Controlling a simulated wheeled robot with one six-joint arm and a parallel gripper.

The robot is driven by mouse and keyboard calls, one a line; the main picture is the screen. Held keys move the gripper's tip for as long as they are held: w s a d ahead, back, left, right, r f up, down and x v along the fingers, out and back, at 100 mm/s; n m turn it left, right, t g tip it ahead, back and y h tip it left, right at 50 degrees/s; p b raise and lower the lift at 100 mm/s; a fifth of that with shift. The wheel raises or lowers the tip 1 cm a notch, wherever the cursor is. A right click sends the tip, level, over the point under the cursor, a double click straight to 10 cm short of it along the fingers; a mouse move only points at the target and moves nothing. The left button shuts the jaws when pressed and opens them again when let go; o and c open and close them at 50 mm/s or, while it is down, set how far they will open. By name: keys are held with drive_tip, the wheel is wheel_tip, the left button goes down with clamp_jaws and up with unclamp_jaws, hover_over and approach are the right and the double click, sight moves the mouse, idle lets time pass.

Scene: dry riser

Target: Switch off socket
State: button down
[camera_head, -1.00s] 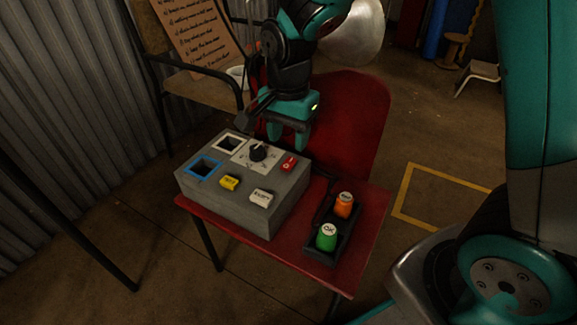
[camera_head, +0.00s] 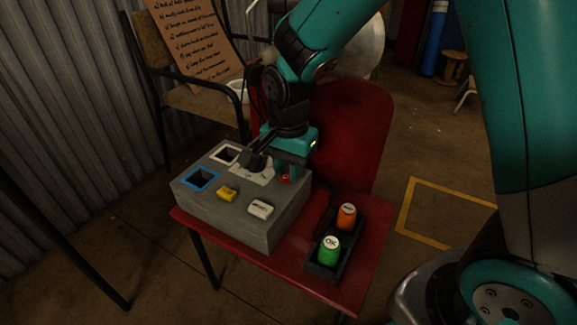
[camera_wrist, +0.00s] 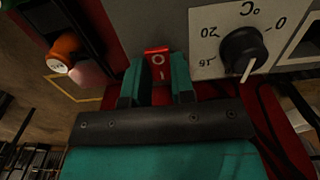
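A grey control box (camera_head: 225,218) stands on a red chair seat. Its small red rocker switch, marked O and I, shows in the wrist view (camera_wrist: 157,60) and is partly hidden by my gripper in the head view (camera_head: 285,178). My gripper (camera_wrist: 158,78) is pointed down at the box's far right part, as the head view also shows (camera_head: 287,170). Its two teal fingers are apart, one on each side of the red switch in the wrist view. I cannot tell whether they touch it. No plug is visible.
A black temperature dial (camera_wrist: 243,48) is beside the switch. The box also has a yellow button (camera_head: 228,193), a white button (camera_head: 260,209) and a blue-framed opening (camera_head: 201,180).

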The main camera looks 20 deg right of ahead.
drive_tip(key=shift+s+a+r+h+p, duration=0.2)
drive_tip(key=shift+h+p, duration=0.1)
drive_tip(key=shift+p, duration=0.35)
drive_tip(key=shift+f+t+h+p, duration=0.2)
drive_tip(key=shift+t+h+p, duration=0.25)
drive_tip(key=shift+t+h, duration=0.25)
drive_tip(key=c, duration=1)
unclamp_jaws()
drive_tip(key=shift+o, duration=0.2)
drive_tip(key=p+v, duration=0.7)
drive_tip(key=v, duration=1)
drive_tip(key=shift+r+p, duration=0.2)
drive_tip(key=shift+p, duration=0.2)
